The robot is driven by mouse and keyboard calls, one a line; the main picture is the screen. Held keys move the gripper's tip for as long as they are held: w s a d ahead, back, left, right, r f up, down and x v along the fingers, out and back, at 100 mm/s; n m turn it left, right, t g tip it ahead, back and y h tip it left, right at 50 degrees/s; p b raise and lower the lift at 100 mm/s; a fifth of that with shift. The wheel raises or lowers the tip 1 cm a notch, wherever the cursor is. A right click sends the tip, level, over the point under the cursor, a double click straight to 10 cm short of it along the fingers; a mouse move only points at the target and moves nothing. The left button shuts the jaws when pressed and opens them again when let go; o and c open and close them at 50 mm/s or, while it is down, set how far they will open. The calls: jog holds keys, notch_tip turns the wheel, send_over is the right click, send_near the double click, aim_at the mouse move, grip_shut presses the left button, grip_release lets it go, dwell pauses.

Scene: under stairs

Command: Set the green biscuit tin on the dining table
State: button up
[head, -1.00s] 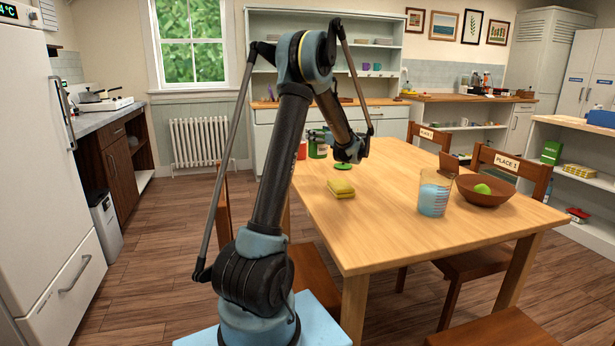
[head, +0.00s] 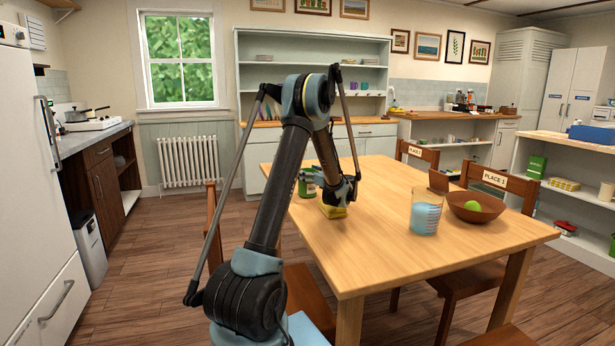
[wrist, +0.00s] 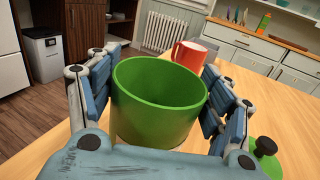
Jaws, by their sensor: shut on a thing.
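The green biscuit tin (wrist: 158,103) is a round, open-topped green can. It stands upright between the fingers of my gripper (wrist: 160,105), which is shut on it from both sides. In the head view the tin (head: 306,184) shows at the left side of the wooden dining table (head: 390,250), partly behind my gripper (head: 318,182). I cannot tell whether its base touches the table. A green lid with a black knob (wrist: 264,148) lies on the table to the right in the wrist view.
A red mug (wrist: 188,55) stands just beyond the tin. A yellow sponge (head: 331,211) lies close in front of the gripper. A measuring cup with blue liquid (head: 425,215) and a brown bowl (head: 476,208) stand to the right. The table's near middle is clear.

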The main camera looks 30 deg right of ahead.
jog(key=shift+f, duration=0.15)
jog(key=o, duration=1.6)
jog(key=s, duration=0.4)
jog(key=s+d, duration=0.1)
jog(key=s, duration=0.3)
jog(key=s+d, duration=0.1)
jog(key=s, duration=0.3)
